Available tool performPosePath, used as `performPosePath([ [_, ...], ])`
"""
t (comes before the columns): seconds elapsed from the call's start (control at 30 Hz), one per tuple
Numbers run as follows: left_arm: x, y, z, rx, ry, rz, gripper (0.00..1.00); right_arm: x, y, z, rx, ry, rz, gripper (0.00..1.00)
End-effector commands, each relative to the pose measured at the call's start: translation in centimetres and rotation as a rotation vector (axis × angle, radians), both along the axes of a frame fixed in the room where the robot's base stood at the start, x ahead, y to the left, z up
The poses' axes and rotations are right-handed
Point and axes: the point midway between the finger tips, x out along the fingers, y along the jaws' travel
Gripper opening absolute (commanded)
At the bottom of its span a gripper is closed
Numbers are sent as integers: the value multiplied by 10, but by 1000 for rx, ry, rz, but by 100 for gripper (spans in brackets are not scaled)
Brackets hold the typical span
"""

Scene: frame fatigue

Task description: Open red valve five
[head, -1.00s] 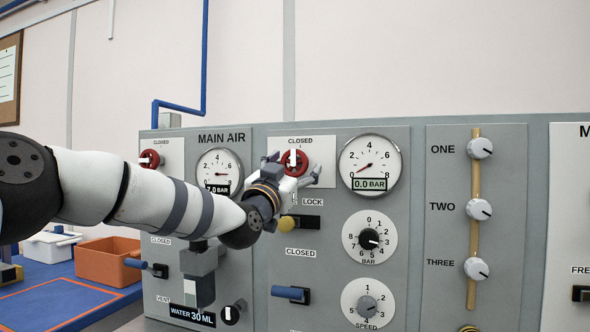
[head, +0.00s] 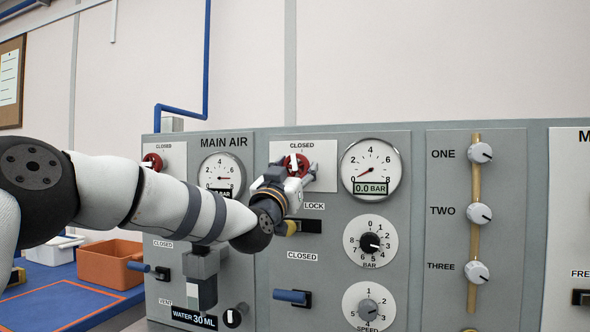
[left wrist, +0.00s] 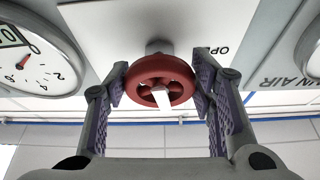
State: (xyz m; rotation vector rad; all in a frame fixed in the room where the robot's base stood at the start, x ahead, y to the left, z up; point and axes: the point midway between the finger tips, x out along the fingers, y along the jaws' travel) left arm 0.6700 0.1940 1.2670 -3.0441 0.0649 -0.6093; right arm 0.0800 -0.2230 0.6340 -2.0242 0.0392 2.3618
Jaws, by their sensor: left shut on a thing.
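A red round valve (head: 298,160) with a white pointer sits on a white plate under the word CLOSED, left of the 0.0 BAR gauge (head: 371,168). No number five is readable on it. My left gripper (head: 294,170) is at this valve, its fingers on either side of the rim. In the left wrist view the red wheel (left wrist: 160,82) lies between the purple-padded fingers (left wrist: 160,92), which are shut on it. Part of the word OPEN shows upside down on the plate there. My right gripper is in neither view.
Another red valve (head: 152,162) is at the left under CLOSED, beside the MAIN AIR gauge (head: 222,175). A yellow knob (head: 291,229) and a blue lever (head: 290,296) are below my gripper. An orange bin (head: 108,262) stands on the blue bench at left.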

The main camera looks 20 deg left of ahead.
Motion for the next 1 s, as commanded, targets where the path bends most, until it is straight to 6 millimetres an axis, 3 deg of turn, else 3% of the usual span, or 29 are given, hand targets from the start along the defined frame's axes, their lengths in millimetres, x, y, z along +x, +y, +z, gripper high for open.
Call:
performPosePath([
  [1.0, 0, -5, 1, -954, 35, -3, 22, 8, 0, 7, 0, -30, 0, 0],
])
